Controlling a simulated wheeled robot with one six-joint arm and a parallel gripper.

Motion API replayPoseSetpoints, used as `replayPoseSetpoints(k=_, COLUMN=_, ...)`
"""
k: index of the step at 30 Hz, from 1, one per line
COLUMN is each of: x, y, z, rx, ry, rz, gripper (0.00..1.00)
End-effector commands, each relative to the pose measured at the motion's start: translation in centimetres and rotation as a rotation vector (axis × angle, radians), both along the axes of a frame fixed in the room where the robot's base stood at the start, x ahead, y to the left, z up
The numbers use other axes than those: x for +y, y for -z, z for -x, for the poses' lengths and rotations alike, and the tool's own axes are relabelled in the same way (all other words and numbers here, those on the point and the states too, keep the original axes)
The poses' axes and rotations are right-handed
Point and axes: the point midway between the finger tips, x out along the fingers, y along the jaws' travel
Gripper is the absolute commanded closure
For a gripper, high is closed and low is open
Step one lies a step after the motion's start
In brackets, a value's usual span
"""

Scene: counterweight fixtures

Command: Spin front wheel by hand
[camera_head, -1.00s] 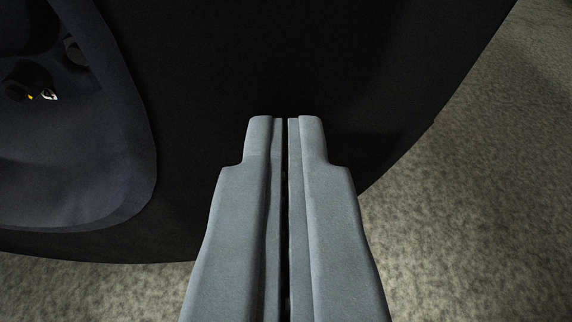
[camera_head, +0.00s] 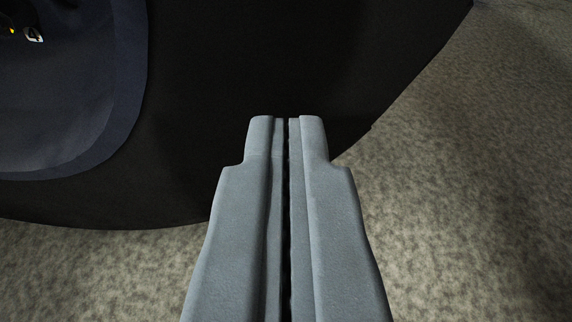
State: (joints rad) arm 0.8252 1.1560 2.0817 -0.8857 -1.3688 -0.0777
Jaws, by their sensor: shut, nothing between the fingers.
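A large dark wheel fills the upper left and middle of the view, with a black tyre (camera_head: 225,75) around a dark blue-grey rim (camera_head: 70,95). Its lower edge curves from the left side up to the top right. My gripper (camera_head: 286,122) is shut and empty, its two grey fingers side by side pointing at the tyre near its lower right edge. The fingertips overlap the black tyre in the picture. I cannot tell whether they touch it. The fingers hide part of the tyre's lower edge.
Mottled grey-beige floor (camera_head: 460,200) lies below and to the right of the wheel and looks clear. A small bright yellow and white detail (camera_head: 33,34) shows at the rim's upper left.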

Motion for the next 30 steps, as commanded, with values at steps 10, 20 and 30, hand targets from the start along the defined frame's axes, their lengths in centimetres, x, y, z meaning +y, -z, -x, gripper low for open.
replayPoseSetpoints(k=10, x=-0.3, y=0.0, z=3.4, rx=0.0, ry=0.002, rz=-0.001, gripper=1.0)
replayPoseSetpoints(k=20, x=-0.3, y=0.0, z=4.7, rx=0.0, ry=-0.001, rz=-0.001, gripper=1.0)
replayPoseSetpoints(k=30, x=-0.3, y=0.0, z=4.7, rx=0.0, ry=0.0, rz=-0.001, gripper=1.0)
